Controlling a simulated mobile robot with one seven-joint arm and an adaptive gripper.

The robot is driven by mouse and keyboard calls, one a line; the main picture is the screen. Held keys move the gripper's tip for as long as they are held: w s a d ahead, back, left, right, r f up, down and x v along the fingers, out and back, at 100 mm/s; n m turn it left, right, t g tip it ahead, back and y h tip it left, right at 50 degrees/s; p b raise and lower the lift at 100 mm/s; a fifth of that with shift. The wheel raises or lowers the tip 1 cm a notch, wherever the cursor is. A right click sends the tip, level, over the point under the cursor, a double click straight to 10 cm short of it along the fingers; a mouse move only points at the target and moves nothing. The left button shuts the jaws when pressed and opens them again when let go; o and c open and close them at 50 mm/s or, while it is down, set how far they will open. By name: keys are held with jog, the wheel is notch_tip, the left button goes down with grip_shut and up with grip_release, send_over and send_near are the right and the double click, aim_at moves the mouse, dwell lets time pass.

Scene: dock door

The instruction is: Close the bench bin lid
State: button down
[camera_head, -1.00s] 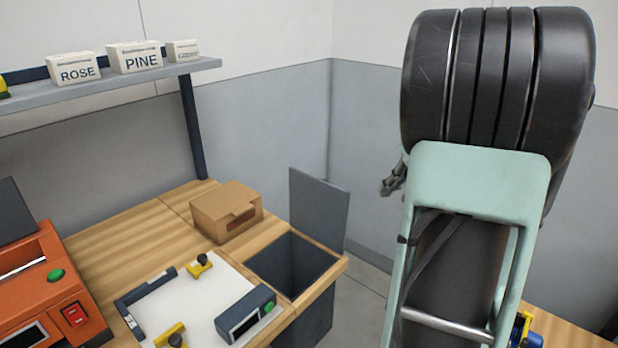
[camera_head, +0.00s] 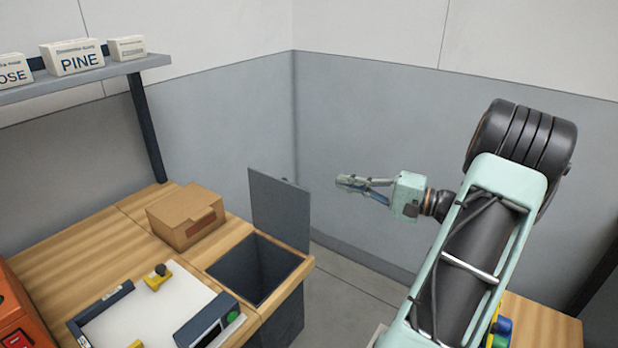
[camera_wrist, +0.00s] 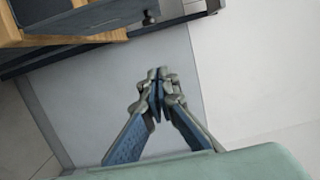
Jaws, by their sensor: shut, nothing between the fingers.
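The bench bin (camera_head: 254,269) is a dark grey open box set into the end of the wooden bench. Its lid (camera_head: 279,208) is a flat grey panel standing upright at the bin's far right edge, so the bin is open. My gripper (camera_head: 342,182) is in the air to the right of the lid, pointing left, apart from it. In the wrist view my gripper (camera_wrist: 157,78) is shut with its fingertips together and nothing between them.
A cardboard box (camera_head: 186,216) sits on the bench (camera_head: 125,236) behind the bin. A white board (camera_head: 150,308) with yellow clamps lies in front. A shelf (camera_head: 95,75) with labelled boxes hangs at the left. Open floor (camera_head: 345,290) lies right of the bin.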

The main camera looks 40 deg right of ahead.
aim_at(282, 208)
jog(key=w+a+p, duration=0.1)
jog(key=w+a, duration=0.6)
jog(key=a, duration=0.1)
jog(key=shift+a+p, duration=0.3)
jog(key=shift+b, duration=0.35)
